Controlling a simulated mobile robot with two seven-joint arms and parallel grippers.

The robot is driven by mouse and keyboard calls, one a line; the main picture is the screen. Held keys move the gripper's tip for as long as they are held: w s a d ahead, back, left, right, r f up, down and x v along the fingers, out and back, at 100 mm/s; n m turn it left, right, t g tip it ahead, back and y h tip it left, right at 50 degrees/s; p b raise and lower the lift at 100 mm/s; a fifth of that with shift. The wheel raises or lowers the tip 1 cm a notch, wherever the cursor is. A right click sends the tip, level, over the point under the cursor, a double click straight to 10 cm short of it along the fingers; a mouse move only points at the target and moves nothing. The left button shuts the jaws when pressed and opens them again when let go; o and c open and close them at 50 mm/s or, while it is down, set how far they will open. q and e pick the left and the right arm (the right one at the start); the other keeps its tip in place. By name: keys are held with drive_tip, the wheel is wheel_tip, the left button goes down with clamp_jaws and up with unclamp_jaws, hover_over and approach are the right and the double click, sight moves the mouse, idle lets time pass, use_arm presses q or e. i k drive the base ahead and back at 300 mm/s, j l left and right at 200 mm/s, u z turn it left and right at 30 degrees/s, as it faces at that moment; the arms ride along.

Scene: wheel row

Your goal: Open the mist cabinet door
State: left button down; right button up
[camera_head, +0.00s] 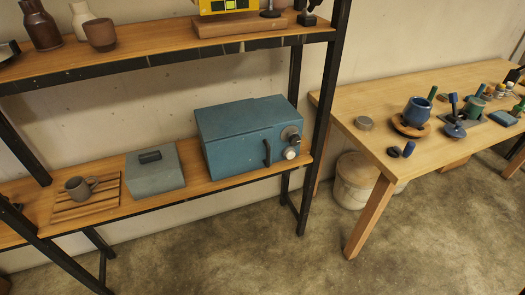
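The mist cabinet appears to be the blue box (235,155) on the lower shelf, at its right end. Its front faces me and to the right. A dark upright handle (267,153) is on the front, right of the middle. A round grey dial (290,133) and a pale knob (290,153) sit to the right of the handle. The front looks closed, with no gap that I can see. Neither of my grippers shows in this view.
A grey lidded box (154,169) and a mug (80,187) on a slatted board (70,208) stand left of the cabinet. A black shelf post (322,120) rises just right of it. A wooden table (375,140) holds pots and tools. The floor (240,250) in front is clear.

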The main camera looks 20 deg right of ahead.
sight(230, 156)
drive_tip(key=i+l, duration=0.8)
drive_tip(key=i, duration=0.2)
drive_tip(key=k+l+z, duration=0.05)
